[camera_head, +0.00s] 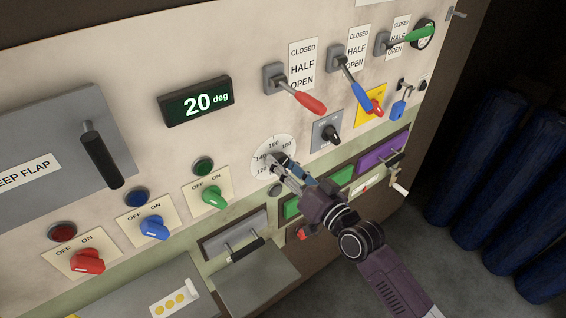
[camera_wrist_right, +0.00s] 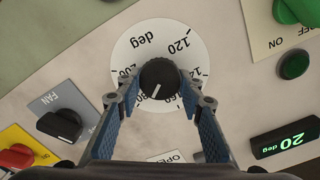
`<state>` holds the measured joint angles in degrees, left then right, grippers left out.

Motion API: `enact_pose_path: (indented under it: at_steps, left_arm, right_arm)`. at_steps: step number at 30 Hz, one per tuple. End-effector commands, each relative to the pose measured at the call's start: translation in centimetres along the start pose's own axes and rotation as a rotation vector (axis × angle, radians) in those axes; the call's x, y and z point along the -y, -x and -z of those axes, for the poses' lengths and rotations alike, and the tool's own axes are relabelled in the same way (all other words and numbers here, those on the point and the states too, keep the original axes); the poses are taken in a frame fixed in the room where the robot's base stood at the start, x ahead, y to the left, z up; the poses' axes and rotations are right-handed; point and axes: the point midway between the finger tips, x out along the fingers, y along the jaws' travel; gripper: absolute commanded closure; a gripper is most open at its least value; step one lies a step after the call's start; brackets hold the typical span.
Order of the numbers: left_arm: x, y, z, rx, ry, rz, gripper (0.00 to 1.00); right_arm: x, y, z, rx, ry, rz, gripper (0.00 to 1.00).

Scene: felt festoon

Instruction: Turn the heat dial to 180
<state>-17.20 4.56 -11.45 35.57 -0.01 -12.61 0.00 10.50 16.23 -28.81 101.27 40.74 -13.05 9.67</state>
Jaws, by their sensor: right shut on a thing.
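My right gripper (camera_head: 279,161) is shut on the knob, with one finger on each side in the wrist view (camera_wrist_right: 159,88). The knob's white line points down and slightly left in the wrist view, where the numbers are partly hidden by the fingers, so I cannot tell its exact value. The green display (camera_head: 196,101) reads 20 deg. My left gripper is not in view.
A black fan knob (camera_head: 331,135) is right of the dial, with red (camera_head: 300,98), blue (camera_head: 352,88) and green (camera_head: 410,36) levers above. Red (camera_head: 88,261), blue (camera_head: 152,227) and green (camera_head: 214,197) switches are to the left. Blue rolls (camera_head: 490,150) stand at far right.

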Motion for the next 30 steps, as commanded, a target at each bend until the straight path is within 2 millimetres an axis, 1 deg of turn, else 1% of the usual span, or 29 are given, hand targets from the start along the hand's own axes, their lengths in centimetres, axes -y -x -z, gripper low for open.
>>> enact_pose_path:
  at_steps: [6,10,26,27,30]
  left_arm:
    - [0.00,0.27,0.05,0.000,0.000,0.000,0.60]
    - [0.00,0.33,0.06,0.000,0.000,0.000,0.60]
    - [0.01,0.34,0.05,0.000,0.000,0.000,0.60]
    - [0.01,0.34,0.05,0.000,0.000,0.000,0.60]
    - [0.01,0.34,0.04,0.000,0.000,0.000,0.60]
  right_arm:
    - [-0.04,0.01,-0.08,0.002,-0.098,-0.001,0.90]
    - [-0.05,0.01,-0.10,0.002,-0.128,-0.001,0.90]
    - [-0.07,0.01,-0.12,0.002,-0.147,-0.001,0.90]
    - [-0.06,0.01,-0.12,0.002,-0.147,-0.001,0.61]
    - [-0.06,0.01,-0.10,0.001,-0.146,-0.001,0.50]
